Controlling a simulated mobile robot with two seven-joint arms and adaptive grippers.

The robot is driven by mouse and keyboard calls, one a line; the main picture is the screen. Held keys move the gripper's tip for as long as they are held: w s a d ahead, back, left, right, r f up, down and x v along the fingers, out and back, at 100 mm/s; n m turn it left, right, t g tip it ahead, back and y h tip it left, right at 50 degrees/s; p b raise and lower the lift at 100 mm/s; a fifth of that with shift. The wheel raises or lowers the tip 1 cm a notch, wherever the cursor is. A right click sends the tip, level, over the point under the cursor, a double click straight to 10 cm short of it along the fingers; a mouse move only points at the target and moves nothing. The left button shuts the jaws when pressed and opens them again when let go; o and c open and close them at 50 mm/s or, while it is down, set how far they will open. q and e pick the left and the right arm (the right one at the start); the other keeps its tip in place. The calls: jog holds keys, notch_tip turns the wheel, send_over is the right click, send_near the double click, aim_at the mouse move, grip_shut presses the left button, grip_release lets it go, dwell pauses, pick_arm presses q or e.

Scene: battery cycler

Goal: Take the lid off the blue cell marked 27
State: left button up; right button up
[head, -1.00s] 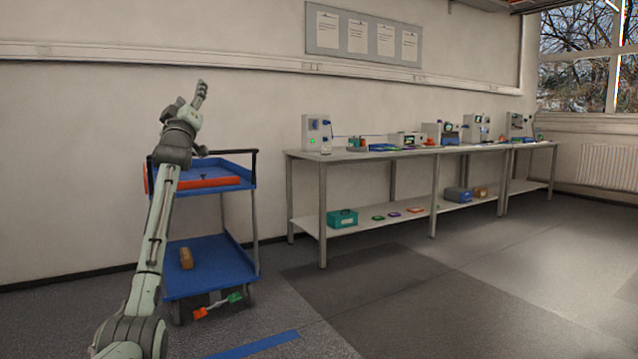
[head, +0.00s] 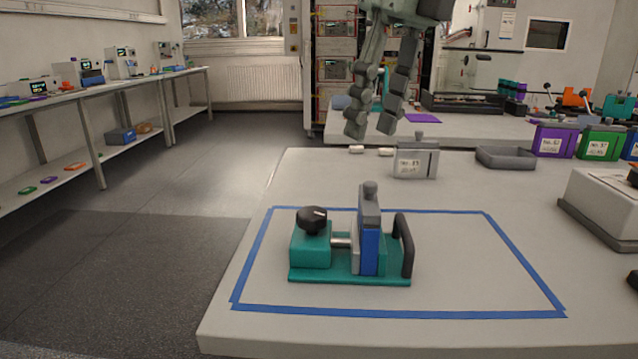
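A narrow blue cell (head: 369,250) stands upright in a teal clamp fixture (head: 310,245) on the light table. A grey lid (head: 369,203) with a rounded knob sits on top of the cell. No number shows on the side of the cell facing me. The clamp has a black knob at its left and a black handle at its right. My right gripper (head: 373,130) hangs at the top centre, above and apart from the lid. Its two fingers point down with a gap between them, and nothing is held. My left gripper is out of view.
Blue tape (head: 400,313) outlines a rectangle around the fixture. Behind it are a grey lidded cell (head: 416,160), a grey tray (head: 506,157), and purple (head: 555,140) and green (head: 600,143) cells. A white box (head: 600,205) stands at right. The tabletop around the fixture is clear.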

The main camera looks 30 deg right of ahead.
aim_at(371, 183)
jog(key=shift+h, duration=0.5)
jog(key=f, duration=0.5)
jog(key=w+f, duration=0.1)
jog(key=f, duration=0.2)
jog(key=shift+d+f, duration=0.2)
jog(key=shift+d, duration=0.2)
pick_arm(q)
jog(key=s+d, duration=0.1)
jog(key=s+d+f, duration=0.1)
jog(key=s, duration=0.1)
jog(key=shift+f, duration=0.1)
pick_arm(e)
jog(key=shift+s, duration=0.1)
jog(key=shift+c, duration=0.2)
grip_shut()
